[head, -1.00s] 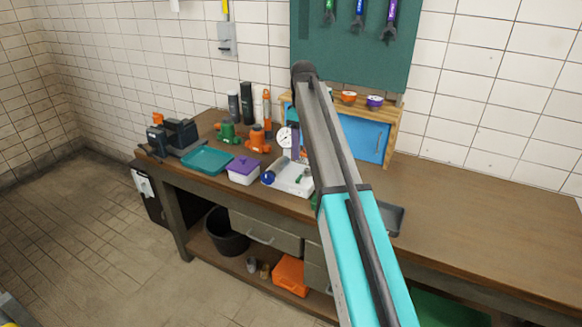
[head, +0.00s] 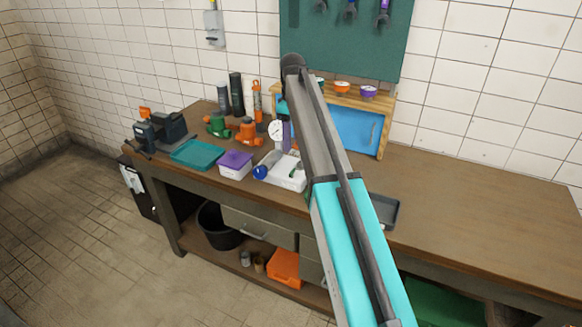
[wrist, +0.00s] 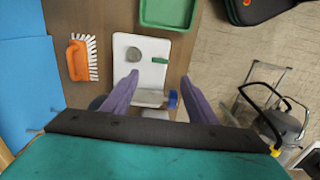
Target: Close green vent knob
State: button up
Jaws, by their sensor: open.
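A small green knob (wrist: 160,60), bar-shaped in the wrist view, lies on a white panel (wrist: 150,38) with a grey round fitting (wrist: 134,54) to its left. A blue knob (wrist: 172,98) is at the panel's near edge. In the head view the white unit (head: 284,184) sits on the bench with a round gauge (head: 276,130) and the blue knob (head: 260,172); the green knob (head: 293,172) shows small beside my arm. My gripper (wrist: 158,78) is open, its purple fingers spread over the panel, the green knob beyond their tips. No contact is visible. My arm hides much of the gripper in the head view.
On the bench (head: 480,210) stand a teal tray (head: 198,154), a purple-lidded box (head: 235,163), green and orange valves (head: 248,132) and a vise. A blue-doored cabinet (head: 357,132) is behind my arm. An orange brush (wrist: 77,60) lies left of the panel. The right bench is clear.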

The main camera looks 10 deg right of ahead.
aim_at(292, 171)
jog(key=shift+f+p, duration=1.8)
jog(key=shift+f, duration=4.35)
jog(key=c, duration=1.1)
